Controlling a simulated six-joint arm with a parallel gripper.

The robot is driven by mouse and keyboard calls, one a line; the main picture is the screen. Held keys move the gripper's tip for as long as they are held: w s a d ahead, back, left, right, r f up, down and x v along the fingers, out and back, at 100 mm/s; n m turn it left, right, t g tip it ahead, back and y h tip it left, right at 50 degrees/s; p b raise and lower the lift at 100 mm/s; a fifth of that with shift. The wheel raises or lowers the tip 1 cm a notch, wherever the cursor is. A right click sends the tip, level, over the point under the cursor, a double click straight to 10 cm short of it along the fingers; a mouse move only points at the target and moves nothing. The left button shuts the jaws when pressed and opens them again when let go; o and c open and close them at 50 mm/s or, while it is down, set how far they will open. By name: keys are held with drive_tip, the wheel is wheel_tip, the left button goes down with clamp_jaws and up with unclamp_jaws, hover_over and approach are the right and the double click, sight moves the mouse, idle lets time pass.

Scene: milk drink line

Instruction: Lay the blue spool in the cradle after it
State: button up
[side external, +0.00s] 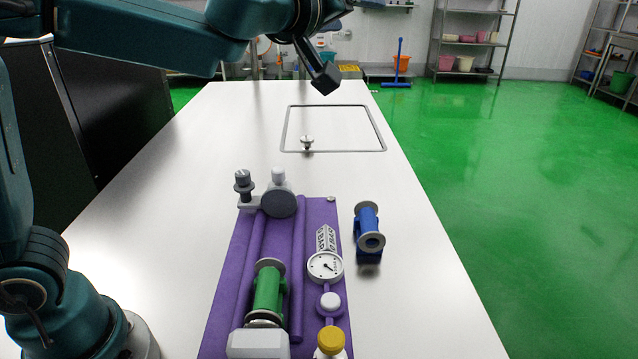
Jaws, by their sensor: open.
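The blue spool (367,218) has grey end flanges and lies to the right of the purple fixture (222,318), its near flange facing the camera. A dark blue block shows under its near end; I cannot tell if that is a separate stand. A green spool (267,290) with grey flanges lies in the fixture, between two purple rails (298,265). The rail channel behind the green spool is bare up to a dark grey disc. My gripper (325,78) is high over the far part of the table, well away from the blue spool, open, with nothing visible in it.
A white-faced gauge (325,266), a white knob and a yellow cap (330,342) line the fixture's right side. Grey-white fittings (262,194) stand at its far end. The table's right side is clear.

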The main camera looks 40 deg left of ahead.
drive_tip(key=d+f+n+g+y, duration=0.1)
drive_tip(key=f+g+y, duration=0.1)
drive_tip(key=f, duration=0.6)
drive_tip(key=d+f+g+y, duration=0.2)
drive_tip(key=f, duration=0.6)
drive_tip(key=d+f+n+g+y, duration=0.1)
drive_tip(key=f+g+y, duration=0.1)
drive_tip(key=f, duration=0.6)
drive_tip(key=shift+w+d+f+n+g, duration=0.3)
drive_tip(key=shift+w+d+f+g, duration=0.1)
drive_tip(key=shift+g, duration=0.1)
drive_tip(key=m, duration=0.2)
approach(368, 212)
drive_tip(key=x, duration=0.3)
drive_tip(key=shift+f, duration=0.1)
drive_tip(key=shift+x, duration=2.35)
drive_tip(key=shift+c, duration=0.3)
clamp_jaws()
